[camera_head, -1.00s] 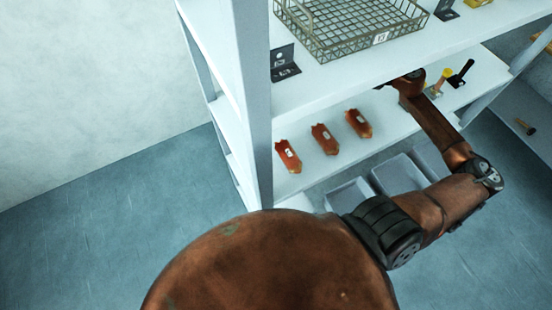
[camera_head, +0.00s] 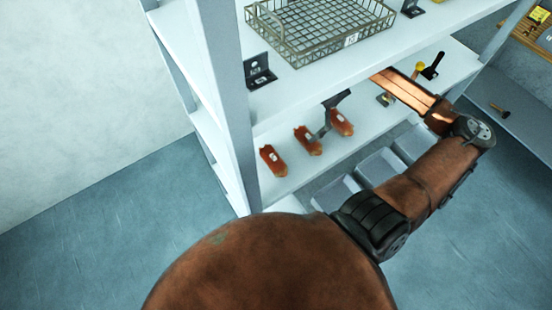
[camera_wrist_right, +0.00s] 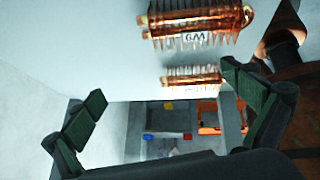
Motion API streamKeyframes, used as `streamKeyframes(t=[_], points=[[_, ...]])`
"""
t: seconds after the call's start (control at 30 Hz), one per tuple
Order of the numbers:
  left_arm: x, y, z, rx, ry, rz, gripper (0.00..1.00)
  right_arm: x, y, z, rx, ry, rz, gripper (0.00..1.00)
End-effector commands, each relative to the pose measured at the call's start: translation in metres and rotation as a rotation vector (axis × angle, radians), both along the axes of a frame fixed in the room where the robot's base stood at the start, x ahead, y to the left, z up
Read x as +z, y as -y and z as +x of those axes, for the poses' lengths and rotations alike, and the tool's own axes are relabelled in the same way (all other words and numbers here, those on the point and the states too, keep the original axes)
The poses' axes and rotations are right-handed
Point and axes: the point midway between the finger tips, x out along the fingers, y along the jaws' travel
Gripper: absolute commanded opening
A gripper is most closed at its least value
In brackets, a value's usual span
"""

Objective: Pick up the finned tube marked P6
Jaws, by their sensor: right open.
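Three copper-coloured finned tubes lie in a row on the middle shelf in the head view: a left one (camera_head: 272,161), a middle one (camera_head: 303,143) and a right one (camera_head: 342,124). Each has a pale label, too small to read there. My left gripper is not in view.
A wire basket (camera_head: 258,33) and a black bracket (camera_head: 259,75) stand on the shelf above. A shelf post (camera_head: 222,100) rises at the left. Grey bins (camera_head: 336,192) sit below. Yellow and black-handled items (camera_head: 432,66) lie farther right on the shelf.

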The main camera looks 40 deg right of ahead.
Motion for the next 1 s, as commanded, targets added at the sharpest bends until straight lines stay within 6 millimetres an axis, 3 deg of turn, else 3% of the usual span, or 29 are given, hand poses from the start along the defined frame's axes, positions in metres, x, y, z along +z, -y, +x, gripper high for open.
streamKeyframes(t=[0.1, 0.27, 0.7, 1.0], points=[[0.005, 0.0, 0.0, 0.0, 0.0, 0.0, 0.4, -0.006, 0.004, -0.027, -0.014, -0.135, -0.126, 1.0], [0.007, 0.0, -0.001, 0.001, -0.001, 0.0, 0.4, -0.01, 0.005, -0.039, -0.035, -0.197, -0.194, 1.0], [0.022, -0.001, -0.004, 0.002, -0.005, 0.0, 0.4, -0.008, -0.071, -0.031, -0.036, -0.198, -0.193, 1.0], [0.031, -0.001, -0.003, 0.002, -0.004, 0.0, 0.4, -0.01, -0.106, -0.027, -0.038, -0.2, -0.193, 1.0]])
